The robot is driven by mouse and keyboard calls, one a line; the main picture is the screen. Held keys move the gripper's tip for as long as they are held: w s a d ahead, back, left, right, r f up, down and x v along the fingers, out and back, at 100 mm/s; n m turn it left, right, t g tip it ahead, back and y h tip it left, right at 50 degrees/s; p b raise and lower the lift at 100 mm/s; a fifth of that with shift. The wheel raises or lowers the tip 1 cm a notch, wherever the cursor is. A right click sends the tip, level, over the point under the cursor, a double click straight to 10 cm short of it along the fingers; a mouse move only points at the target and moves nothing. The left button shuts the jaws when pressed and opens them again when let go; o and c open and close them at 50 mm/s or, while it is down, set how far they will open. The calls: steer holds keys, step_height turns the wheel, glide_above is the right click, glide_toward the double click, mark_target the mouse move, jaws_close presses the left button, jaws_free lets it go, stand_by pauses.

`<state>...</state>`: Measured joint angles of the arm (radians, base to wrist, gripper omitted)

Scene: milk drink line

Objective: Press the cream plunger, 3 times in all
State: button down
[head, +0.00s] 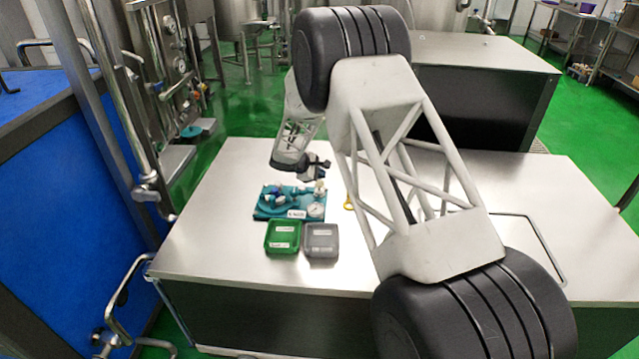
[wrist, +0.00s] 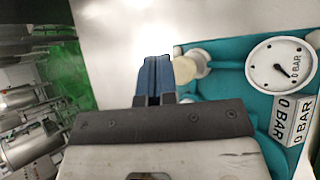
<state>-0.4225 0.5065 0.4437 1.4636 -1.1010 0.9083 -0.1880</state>
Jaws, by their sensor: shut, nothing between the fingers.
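The cream plunger (head: 319,187) stands at the right back of a teal board (head: 263,213) on the steel table. In the wrist view its pale round top (wrist: 197,62) shows just right of my fingertips, partly hidden behind them. My gripper (head: 321,176) is shut and empty, close above the plunger in the head view. In the wrist view its blue fingers (wrist: 154,78) are together. I cannot tell whether they touch the plunger. A white dial gauge (wrist: 281,65) on the board has a 0 BAR label (wrist: 290,118) beside it.
A green tray (head: 268,248) and a grey tray (head: 321,254) stand in front of the board. Blue and teal fittings (head: 275,191) sit on the board's left part. A yellow item (head: 348,205) lies right of the board. The table's left side (head: 205,235) is clear.

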mark_target(320, 183)
steer(key=shift+f, duration=1.5)
stand_by(2.3)
steer(key=shift+r, duration=1.5)
steer(key=shift+r, duration=0.15)
steer(key=shift+r, duration=2.35)
